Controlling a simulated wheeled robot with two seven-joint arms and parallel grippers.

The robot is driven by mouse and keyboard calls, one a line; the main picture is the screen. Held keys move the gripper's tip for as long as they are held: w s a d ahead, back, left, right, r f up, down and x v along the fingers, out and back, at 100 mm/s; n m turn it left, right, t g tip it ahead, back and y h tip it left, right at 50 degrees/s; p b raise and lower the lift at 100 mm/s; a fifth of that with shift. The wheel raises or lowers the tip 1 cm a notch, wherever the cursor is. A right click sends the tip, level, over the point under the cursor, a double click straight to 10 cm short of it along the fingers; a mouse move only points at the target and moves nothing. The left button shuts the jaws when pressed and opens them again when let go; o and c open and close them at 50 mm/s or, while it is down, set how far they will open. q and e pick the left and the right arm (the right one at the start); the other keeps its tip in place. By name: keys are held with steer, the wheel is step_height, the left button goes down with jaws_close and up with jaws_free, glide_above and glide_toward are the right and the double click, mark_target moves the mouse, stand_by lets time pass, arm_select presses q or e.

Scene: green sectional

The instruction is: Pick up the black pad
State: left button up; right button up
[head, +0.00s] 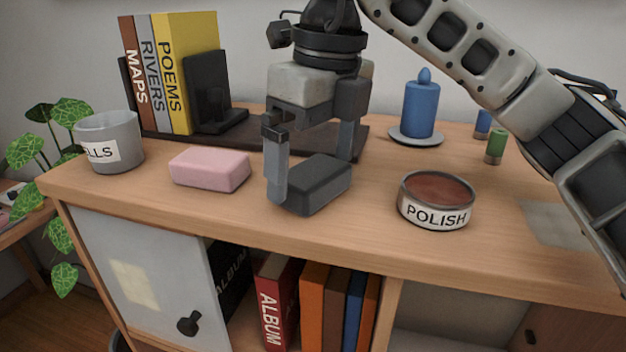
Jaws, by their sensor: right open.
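The black pad (317,183) is a dark block with a grey lower layer, lying on the wooden cabinet top near its front edge. My right gripper (315,175) points down over it and is open. One finger stands at the pad's left end and the other behind its far right side. The finger at the left hides part of that end. I cannot tell whether either finger touches the pad. My left gripper is not in view.
A pink block (209,169) lies left of the pad, and a POLISH tin (436,201) stands to its right. Behind are a bookend (209,88) with books, and a blue candle (420,108) on a saucer. A grey cup (110,141) stands at the far left.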

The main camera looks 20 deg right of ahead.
steer(key=shift+w+f, duration=0.1)
steer(key=shift+f, duration=0.7)
steer(key=c, duration=1)
steer(key=shift+o, duration=0.2)
steer(key=shift+r, duration=0.5)
step_height(320, 180, up, 3)
steer(key=shift+a+f, duration=0.1)
steer(key=shift+f, duration=0.1)
steer(key=s+a+r+b, duration=0.1)
steer(key=s+a+r, duration=0.6)
steer(key=s, duration=0.5)
step_height(320, 180, up, 2)
steer(key=shift+r, duration=0.25)
